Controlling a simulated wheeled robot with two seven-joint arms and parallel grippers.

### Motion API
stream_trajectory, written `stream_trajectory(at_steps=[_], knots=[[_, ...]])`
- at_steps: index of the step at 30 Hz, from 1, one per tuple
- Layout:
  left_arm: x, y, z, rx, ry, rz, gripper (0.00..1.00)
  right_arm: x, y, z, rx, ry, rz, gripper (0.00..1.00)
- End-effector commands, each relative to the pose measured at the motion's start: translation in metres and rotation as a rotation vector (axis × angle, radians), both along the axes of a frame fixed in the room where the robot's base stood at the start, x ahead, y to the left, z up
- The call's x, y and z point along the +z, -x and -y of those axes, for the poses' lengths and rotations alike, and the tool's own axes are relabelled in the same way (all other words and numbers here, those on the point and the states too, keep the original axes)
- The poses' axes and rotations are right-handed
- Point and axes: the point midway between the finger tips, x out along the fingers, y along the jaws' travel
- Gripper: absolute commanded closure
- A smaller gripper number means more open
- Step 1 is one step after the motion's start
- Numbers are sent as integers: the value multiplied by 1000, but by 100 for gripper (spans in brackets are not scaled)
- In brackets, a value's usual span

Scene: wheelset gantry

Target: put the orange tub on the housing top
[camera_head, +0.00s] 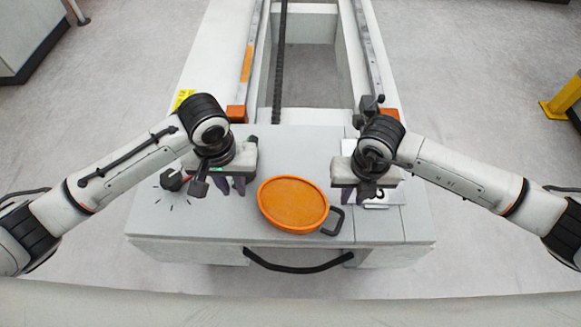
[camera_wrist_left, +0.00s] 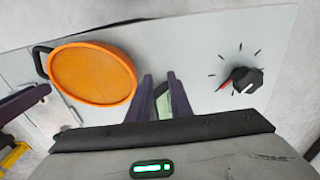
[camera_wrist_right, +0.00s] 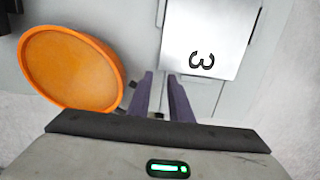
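The round orange tub (camera_head: 292,203) is on the grey housing top (camera_head: 325,150), near its front middle. It appears to rest there, with a dark loop handle (camera_head: 334,222) showing at its right side. It also shows in the left wrist view (camera_wrist_left: 92,74) and the right wrist view (camera_wrist_right: 70,68). My left gripper (camera_head: 231,186) is open and empty, left of the tub and apart from it. My right gripper (camera_head: 366,193) is open and empty, right of the tub and apart from it. The tub's underside is hidden.
A black knob (camera_wrist_left: 246,79) with tick marks is on the left of the housing top. A white plate (camera_wrist_right: 208,40) marked 3 lies at the right. A dark bar handle (camera_head: 298,268) is on the front. Behind are rails (camera_head: 368,50) beside an open pit (camera_head: 312,75).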

Motion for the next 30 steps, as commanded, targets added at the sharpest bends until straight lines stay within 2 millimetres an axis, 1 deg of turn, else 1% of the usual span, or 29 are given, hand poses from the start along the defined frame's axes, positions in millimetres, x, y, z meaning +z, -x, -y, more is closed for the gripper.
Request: stream_trajectory(at_steps=[1, 3, 6, 9, 12, 14, 17, 20, 27, 30], knots=[[13, 0, 0, -2, 2, 4, 81, 0, 0, 0, 0, 0, 0, 81], [28, 1, 1, -1, 2, 4, 81, 0, 0, 0, 0, 0, 0, 81], [48, 3, 1, -1, 3, 3, 81, 0, 0, 0, 0, 0, 0, 81], [63, 4, 0, -1, 1, 2, 81, 0, 0, 0, 0, 0, 0, 81], [73, 5, 0, 0, 0, 0, 81, 0, 0, 0, 0, 0, 0, 81], [76, 6, 0, 0, 0, 0, 81, 1, 0, 0, 0, 0, 0, 81], [79, 6, 0, 0, -1, -1, 81, 6, 0, 0, 0, -1, 2, 81], [79, 6, 0, 0, -1, -1, 81, 20, 0, 0, 1, -1, 4, 81], [79, 6, 0, 0, 0, -1, 81, 72, 4, 0, 2, -2, 5, 81], [79, 6, 0, 0, 0, -1, 81, 91, 5, 0, 1, -1, 4, 81]])
